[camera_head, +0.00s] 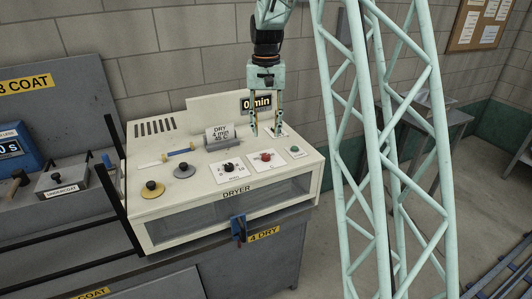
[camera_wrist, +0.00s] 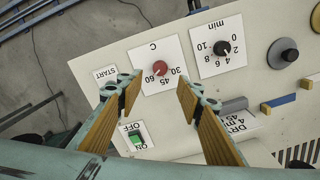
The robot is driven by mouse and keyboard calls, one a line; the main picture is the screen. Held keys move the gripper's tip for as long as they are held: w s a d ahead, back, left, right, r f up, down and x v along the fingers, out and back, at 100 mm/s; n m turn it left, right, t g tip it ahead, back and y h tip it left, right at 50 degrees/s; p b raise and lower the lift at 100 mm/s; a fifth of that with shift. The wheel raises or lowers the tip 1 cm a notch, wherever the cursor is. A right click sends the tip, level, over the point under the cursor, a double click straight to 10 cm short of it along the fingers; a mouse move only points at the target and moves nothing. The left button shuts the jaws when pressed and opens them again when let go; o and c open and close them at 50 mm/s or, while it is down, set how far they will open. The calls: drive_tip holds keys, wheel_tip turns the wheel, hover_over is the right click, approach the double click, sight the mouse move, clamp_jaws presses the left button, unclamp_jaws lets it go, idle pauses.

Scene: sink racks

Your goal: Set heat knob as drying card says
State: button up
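The heat knob (camera_head: 265,156) is a small red knob on a white plate on the dryer's sloping top. It also shows in the wrist view (camera_wrist: 160,67), where the plate is marked C with 30, 45 and 60; its exact setting is too small to tell. The drying card (camera_head: 219,136) reads DRY, 4 min and 45, and is partly seen in the wrist view (camera_wrist: 238,122). My gripper (camera_head: 266,131) is open and empty, pointing down above the panel, behind the red knob in the head view. In the wrist view its fingertips (camera_wrist: 159,86) are apart, with the knob seen between and beyond them.
A black minutes knob (camera_head: 228,167) is left of the red knob. A START plate (camera_head: 295,151) is right of it. The display (camera_head: 256,103) reads 0 min. A grey knob (camera_head: 184,170) stands farther left.

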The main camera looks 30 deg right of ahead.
sight(266, 155)
drive_tip(key=shift+f, duration=5.2)
drive_tip(key=shift+c, duration=0.7)
drive_tip(key=c, duration=0.7)
